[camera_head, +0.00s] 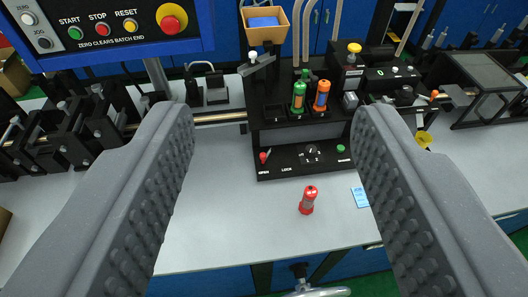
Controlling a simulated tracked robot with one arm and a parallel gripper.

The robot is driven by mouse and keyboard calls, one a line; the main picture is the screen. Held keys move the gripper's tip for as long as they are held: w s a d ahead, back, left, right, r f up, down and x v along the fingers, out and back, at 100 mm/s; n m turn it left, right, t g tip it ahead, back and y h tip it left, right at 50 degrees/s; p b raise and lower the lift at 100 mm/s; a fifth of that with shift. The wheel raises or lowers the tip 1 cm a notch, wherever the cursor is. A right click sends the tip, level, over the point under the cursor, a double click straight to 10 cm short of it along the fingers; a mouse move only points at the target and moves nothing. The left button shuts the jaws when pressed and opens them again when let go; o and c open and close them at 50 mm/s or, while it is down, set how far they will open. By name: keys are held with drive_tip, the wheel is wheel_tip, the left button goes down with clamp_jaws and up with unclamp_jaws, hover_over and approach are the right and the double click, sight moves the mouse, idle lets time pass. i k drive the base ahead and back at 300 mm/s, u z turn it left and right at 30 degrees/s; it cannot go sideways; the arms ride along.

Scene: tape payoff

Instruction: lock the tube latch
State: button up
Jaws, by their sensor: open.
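A black station (300,170) stands on the bench ahead of my gripper. Its front panel has a small lever with a red knob (264,156) above the left of two white labels, which seem to read OPEN and LOCK; the knob is on the OPEN side. A green tube (299,97) and an orange tube (321,96) stand upright in the station's upper part. A red tube (308,200) stands on the bench in front of it. My gripper (275,118) is open and empty, its fingers wide apart on either side of the view, touching none of these.
The panel also has a dial (311,151) and a green button (340,148). A blue card (360,197) lies near my right finger. Black fixtures (70,135) stand at left and a control box (110,22) hangs upper left. The bench front is mostly clear.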

sight(263, 156)
drive_tip(key=k, duration=1.25)
drive_tip(key=u, duration=0.65)
drive_tip(key=i, duration=2.05)
drive_tip(key=z, duration=0.7)
